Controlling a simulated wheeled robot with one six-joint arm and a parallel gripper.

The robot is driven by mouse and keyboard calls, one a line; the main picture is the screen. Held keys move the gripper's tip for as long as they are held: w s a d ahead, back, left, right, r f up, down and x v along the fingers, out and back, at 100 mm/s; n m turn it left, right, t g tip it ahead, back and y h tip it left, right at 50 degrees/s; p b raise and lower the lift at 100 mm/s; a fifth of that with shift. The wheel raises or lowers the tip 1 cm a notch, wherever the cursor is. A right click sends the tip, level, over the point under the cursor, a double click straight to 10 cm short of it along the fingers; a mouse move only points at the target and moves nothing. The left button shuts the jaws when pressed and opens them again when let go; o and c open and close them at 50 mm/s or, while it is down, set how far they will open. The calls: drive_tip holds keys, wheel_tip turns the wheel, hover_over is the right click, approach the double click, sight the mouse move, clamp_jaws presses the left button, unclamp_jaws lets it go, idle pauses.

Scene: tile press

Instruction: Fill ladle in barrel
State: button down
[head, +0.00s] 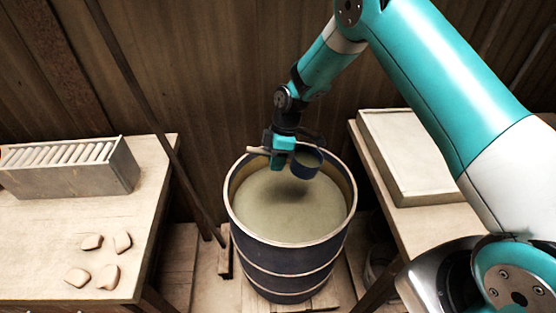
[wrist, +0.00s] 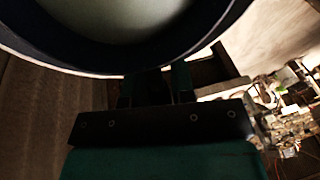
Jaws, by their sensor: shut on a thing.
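The barrel (head: 290,259) is dark blue with pale hoops and stands upright on the floor, its open top showing pale greenish liquid (head: 275,205). My gripper (head: 284,146) is over the far part of the barrel's mouth, shut on the ladle. The ladle's dark blue cup (head: 306,168) hangs just right of my gripper, above the liquid, roughly upright; its inside looks greenish. A pale handle end (head: 258,150) sticks out to the left. In the wrist view a dark round rim around a pale surface fills the top; I cannot tell whether it is cup or barrel.
A wooden table (head: 40,235) at the left holds a grey box of upright tiles (head: 75,169) and several clay lumps (head: 107,277). A right table (head: 374,170) carries a pale shallow tray (head: 400,150). A dark slanted pole (head: 150,110) stands left of the barrel.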

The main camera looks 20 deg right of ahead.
wheel_tip(320, 180, down, 18)
drive_tip(key=d+t+y+b, duration=0.1)
drive_tip(key=y+b, duration=0.3)
drive_tip(key=b, duration=1)
drive_tip(key=shift+s+d+f, duration=0.25)
drive_tip(key=shift+d, duration=0.45)
wheel_tip(320, 180, up, 18)
drive_tip(key=a+g+h+p, duration=0.1)
drive_tip(key=h+p, duration=0.3)
drive_tip(key=p, duration=1)
drive_tip(key=shift+w+a+h, duration=0.25)
drive_tip(key=shift+a+h, duration=0.05)
drive_tip(key=shift+a, duration=0.4)
idle(0.8)
